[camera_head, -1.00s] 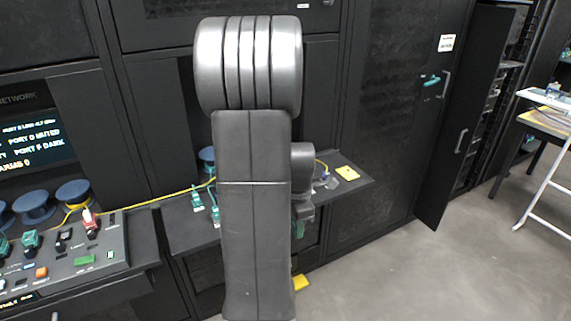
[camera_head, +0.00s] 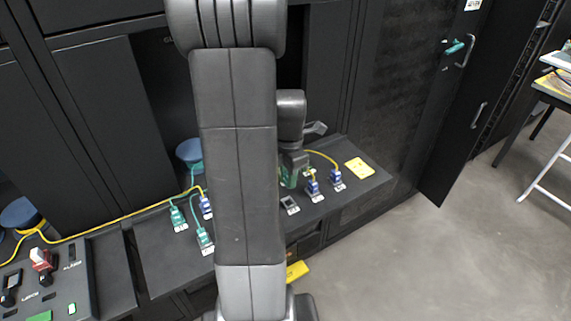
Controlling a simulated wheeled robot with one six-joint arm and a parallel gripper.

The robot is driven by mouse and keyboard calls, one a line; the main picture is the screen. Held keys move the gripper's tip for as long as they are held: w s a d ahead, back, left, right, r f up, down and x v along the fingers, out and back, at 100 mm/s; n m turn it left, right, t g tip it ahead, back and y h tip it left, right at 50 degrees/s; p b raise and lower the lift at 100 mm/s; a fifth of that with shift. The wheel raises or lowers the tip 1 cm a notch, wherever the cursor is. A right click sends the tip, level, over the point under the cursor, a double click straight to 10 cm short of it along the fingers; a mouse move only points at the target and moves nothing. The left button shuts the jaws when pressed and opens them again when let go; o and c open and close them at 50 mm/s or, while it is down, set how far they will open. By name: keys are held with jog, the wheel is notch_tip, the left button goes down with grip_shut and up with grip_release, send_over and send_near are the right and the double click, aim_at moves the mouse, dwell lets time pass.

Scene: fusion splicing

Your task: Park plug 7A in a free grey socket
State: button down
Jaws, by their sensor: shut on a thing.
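My gripper (camera_head: 291,165) hangs over the right part of the shelf, partly hidden by my own arm. It is shut on a small green thing (camera_head: 288,179), which looks like a plug; no label on it can be read. A grey socket (camera_head: 290,204) with nothing visible in it sits on the shelf just below and in front of the gripper. Two blue plugs (camera_head: 312,186) (camera_head: 336,178) with yellow cables stand in sockets just right of the gripper. Two teal plugs (camera_head: 178,219) (camera_head: 204,240) and a blue plug (camera_head: 206,206) stand left of my arm. Which plug is 7A cannot be read.
The shelf (camera_head: 155,262) runs along dark cabinets; my arm hides its middle. A yellow card (camera_head: 360,168) lies at its right. A yellow cable (camera_head: 125,216) runs along the left. A control panel (camera_head: 60,285) stands at lower left. Open floor (camera_head: 440,260) lies at right.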

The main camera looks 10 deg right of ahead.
jog(key=shift+s+f+b, duration=0.2)
jog(key=shift+f+b, duration=0.35)
jog(key=shift+f, duration=0.15)
jog(key=shift+f+b, duration=1.8)
jog(key=shift+f, duration=0.6)
jog(key=shift+f+b, duration=0.45)
jog(key=shift+f, duration=0.1)
jog(key=c, duration=1.1)
grip_release()
notch_tip(320, 180, up, 14)
jog(key=shift+r, duration=0.1)
